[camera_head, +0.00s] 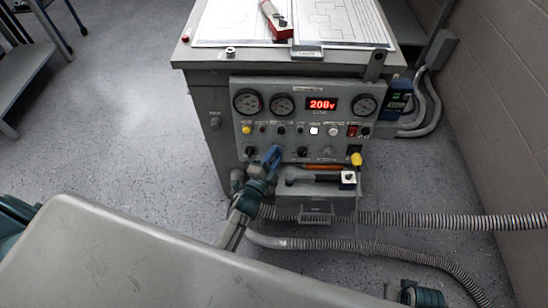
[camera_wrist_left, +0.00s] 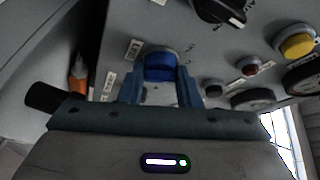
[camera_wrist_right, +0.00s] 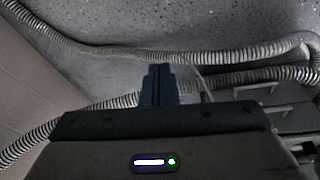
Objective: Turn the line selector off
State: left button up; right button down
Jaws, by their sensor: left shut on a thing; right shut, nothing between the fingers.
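The grey control panel (camera_head: 317,107) stands on the front of a cabinet, with its display (camera_head: 321,104) lit red and reading about 208V. My left gripper (camera_head: 271,159) is at the lower left of the panel. In the left wrist view, my left gripper (camera_wrist_left: 161,86) is shut on a blue knob (camera_wrist_left: 160,65), with one finger on each side. My right gripper (camera_wrist_right: 157,84) is shut and empty, low over the floor hoses, away from the panel.
Ribbed hoses (camera_head: 400,219) cross the floor at the right. Papers (camera_head: 340,22) lie on the cabinet top. Floor at the left (camera_head: 130,110) is clear.

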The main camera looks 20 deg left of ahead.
pick_arm(q)
jog(key=n+b, duration=0.1)
jog(key=n+t+b, duration=0.1)
jog(key=n+b, duration=0.1)
jog(key=shift+f+y+b, duration=0.3)
jog(key=shift+y, duration=0.1)
pick_arm(e)
notch_tip(320, 180, up, 11)
jog(key=s+a+t, duration=0.1)
jog(key=s, duration=0.1)
pick_arm(q)
jog(key=n+t+y+b, duration=0.1)
jog(key=n+b, duration=0.2)
jog(key=shift+d+f, duration=0.1)
jog(key=shift+d, duration=0.05)
jog(key=shift+n+t+y+b, duration=0.3)
jog(key=shift+n+y+b, duration=0.6)
jog(key=shift+n, duration=0.9)
pick_arm(e)
jog(key=w+a+f+t+y, duration=0.2)
jog(key=w+a+f+t, duration=0.1)
jog(key=a+t, duration=0.1)
jog(key=shift+w+f, duration=0.25)
jog(key=shift+w, duration=0.15)
pick_arm(q)
jog(key=shift+r, duration=0.2)
jog(key=o, duration=1)
jog(key=shift+s, duration=0.1)
